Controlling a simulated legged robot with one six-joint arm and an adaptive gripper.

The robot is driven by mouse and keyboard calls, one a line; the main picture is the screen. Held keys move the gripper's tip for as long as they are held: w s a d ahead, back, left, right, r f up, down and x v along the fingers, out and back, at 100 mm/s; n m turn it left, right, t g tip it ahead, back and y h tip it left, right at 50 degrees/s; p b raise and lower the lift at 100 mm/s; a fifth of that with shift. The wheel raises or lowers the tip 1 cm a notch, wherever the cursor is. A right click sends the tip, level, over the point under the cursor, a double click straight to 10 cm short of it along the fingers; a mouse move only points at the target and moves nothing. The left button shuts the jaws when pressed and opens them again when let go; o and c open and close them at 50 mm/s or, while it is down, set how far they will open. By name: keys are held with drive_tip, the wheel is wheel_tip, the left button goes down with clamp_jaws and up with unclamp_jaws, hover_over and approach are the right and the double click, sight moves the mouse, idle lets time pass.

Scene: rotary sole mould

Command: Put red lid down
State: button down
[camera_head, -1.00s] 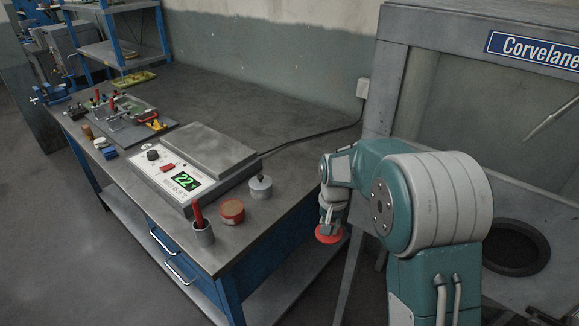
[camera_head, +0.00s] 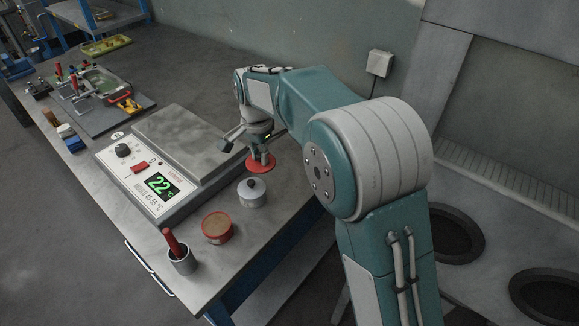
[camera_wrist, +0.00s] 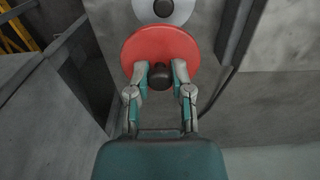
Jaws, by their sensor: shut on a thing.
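The red lid (camera_head: 260,163) is a flat red disc with a dark round knob. My gripper (camera_head: 258,150) is shut on the knob, and the lid hangs level below it, close above the bench's right part. Whether the lid touches the bench cannot be told. In the wrist view the red lid (camera_wrist: 160,48) sits at the fingertips of my gripper (camera_wrist: 160,76), with the dark knob between both fingers. Just beyond it is the grey lidded pot (camera_wrist: 165,10), which also shows in the head view (camera_head: 252,193).
A round tin with a red side and brown top (camera_head: 217,227) and a grey cup with a red-handled tool (camera_head: 180,259) stand near the bench's front edge. The heating plate (camera_head: 165,165), reading 22, is left of my gripper. Bare bench (camera_head: 290,187) lies to the lid's right.

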hover_over(289, 174)
drive_tip(key=f, duration=0.7)
drive_tip(key=shift+s+a, duration=0.1)
drive_tip(key=shift+s, duration=0.2)
drive_tip(key=f, duration=0.4)
drive_tip(key=shift+w, duration=0.3)
drive_tip(key=shift+d, duration=0.2)
drive_tip(key=shift+f, duration=0.15)
drive_tip(key=c, duration=0.5)
unclamp_jaws()
drive_tip(key=shift+c, duration=0.2)
drive_tip(key=shift+a, duration=0.1)
